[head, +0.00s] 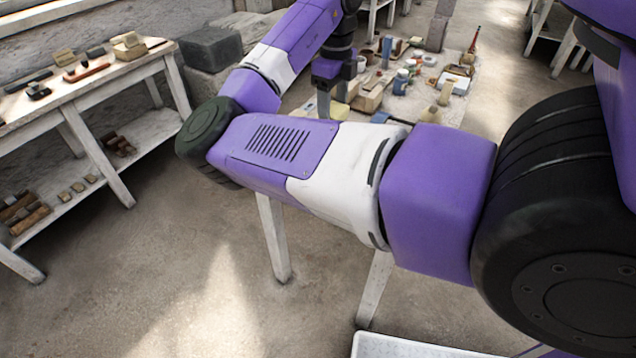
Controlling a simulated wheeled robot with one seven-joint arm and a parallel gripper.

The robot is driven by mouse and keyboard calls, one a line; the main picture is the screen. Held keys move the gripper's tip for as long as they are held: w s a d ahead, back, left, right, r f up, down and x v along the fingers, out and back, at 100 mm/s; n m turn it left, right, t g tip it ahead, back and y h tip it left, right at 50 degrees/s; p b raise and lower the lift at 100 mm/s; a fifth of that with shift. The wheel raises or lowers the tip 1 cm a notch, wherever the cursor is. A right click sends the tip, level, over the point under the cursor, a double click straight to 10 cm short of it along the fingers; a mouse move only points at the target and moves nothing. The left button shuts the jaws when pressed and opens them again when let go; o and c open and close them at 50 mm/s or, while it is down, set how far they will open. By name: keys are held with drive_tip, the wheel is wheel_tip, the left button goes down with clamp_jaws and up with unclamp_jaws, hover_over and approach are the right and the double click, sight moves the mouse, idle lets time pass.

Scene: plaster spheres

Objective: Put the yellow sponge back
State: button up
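My gripper (333,98) hangs down over the left part of the cluttered white worktable (302,108). It is small in the head view and my arm covers part of the scene before it, so I cannot tell whether it is open or shut. A flat pale yellow piece (338,110), which looks like the yellow sponge, shows just below the gripper, partly hidden by my arm. I cannot tell whether the gripper touches it.
Jars, a blue cup (401,82), wooden blocks (370,97) and tools crowd the worktable. A white bench (150,70) with tools and a lower shelf stands at the left. A grey block (209,47) stands between them.

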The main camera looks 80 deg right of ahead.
wheel_tip(320, 180, down, 20)
drive_tip(key=b, duration=0.2)
drive_tip(key=shift+b, duration=0.4)
drive_tip(key=shift+f, duration=0.1)
drive_tip(key=o, duration=1.2)
wheel_tip(320, 180, up, 12)
drive_tip(key=shift+r+p, duration=0.15)
drive_tip(key=shift+p, duration=0.7)
drive_tip(key=shift+n, duration=0.3)
